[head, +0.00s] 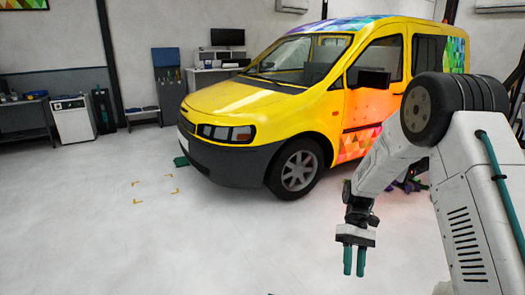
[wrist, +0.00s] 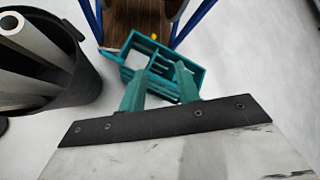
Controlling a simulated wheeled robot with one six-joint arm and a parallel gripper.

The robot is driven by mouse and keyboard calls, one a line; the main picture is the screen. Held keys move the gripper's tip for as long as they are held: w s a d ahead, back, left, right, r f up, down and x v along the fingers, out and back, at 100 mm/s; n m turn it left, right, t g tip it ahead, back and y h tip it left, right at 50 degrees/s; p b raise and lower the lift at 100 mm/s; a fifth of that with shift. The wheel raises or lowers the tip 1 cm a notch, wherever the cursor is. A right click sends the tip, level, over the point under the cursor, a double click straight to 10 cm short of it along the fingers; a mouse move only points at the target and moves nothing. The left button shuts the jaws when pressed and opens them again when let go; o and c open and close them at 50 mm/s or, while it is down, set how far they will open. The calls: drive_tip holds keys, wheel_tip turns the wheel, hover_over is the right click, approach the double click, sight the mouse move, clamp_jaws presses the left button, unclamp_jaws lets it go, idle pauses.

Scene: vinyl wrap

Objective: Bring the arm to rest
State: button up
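My gripper (head: 354,261) hangs from my arm at the lower right of the head view, its two teal fingers pointing down. The fingers are apart with nothing between them, so it is open and empty. In the wrist view my gripper (wrist: 159,70) shows the same gap, with the fingertips over a teal compartmented tray (wrist: 200,82) farther off. My arm is bent, with the forearm sloping down and left from the dark elbow joint.
A yellow van (head: 250,99) with a colourful wrap stands beyond my arm. The wrist view shows a dark bin (wrist: 82,85) holding pale rolls and a brown board (wrist: 140,18) between blue legs. Yellow corner marks (head: 138,202) lie on open floor at left.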

drive_tip(key=s+r+m+t+h, duration=0.1)
drive_tip(key=s+r+m+t, duration=0.1)
drive_tip(key=s+r, duration=0.5)
drive_tip(key=s+r+m+t+h, duration=0.15)
drive_tip(key=s+r, duration=0.25)
drive_tip(key=r, duration=0.5)
drive_tip(key=s+d+r+t, duration=0.1)
drive_tip(key=s+r+t, duration=0.6)
drive_tip(key=s, duration=0.8)
drive_tip(key=shift+s+r, duration=0.4)
drive_tip(key=shift+r, duration=0.8)
drive_tip(key=shift+d+m, duration=0.1)
drive_tip(key=shift+m, duration=0.15)
